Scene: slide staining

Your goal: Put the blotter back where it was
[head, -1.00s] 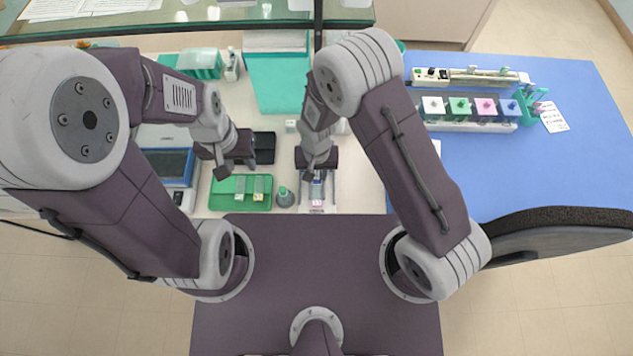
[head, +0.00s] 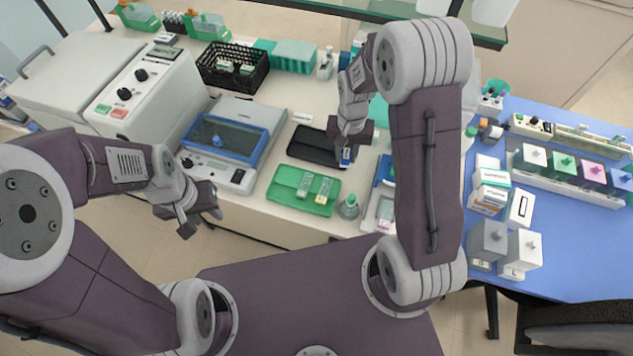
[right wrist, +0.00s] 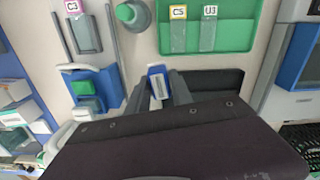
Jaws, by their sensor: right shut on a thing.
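The blotter, a small block with a blue top and white face, is between the fingers of my right gripper in the right wrist view (right wrist: 157,84). My right gripper (head: 348,140) is shut on it. In the head view the blotter (head: 347,156) shows just below the jaws, at the right end of a black tray (head: 308,153). I cannot tell whether it touches the tray or bench. My left gripper (head: 201,216) looks open and empty, in front of the bench edge, below the blue-lidded instrument.
A green tray with labelled slides (head: 286,195) and a small bottle (head: 349,207) lie close in front. A slide holder (head: 378,212) and a blue stand (right wrist: 95,90) are beside them. The blue-lidded instrument (head: 225,140) stands left. The blue table (head: 590,260) holds boxes and staining jars.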

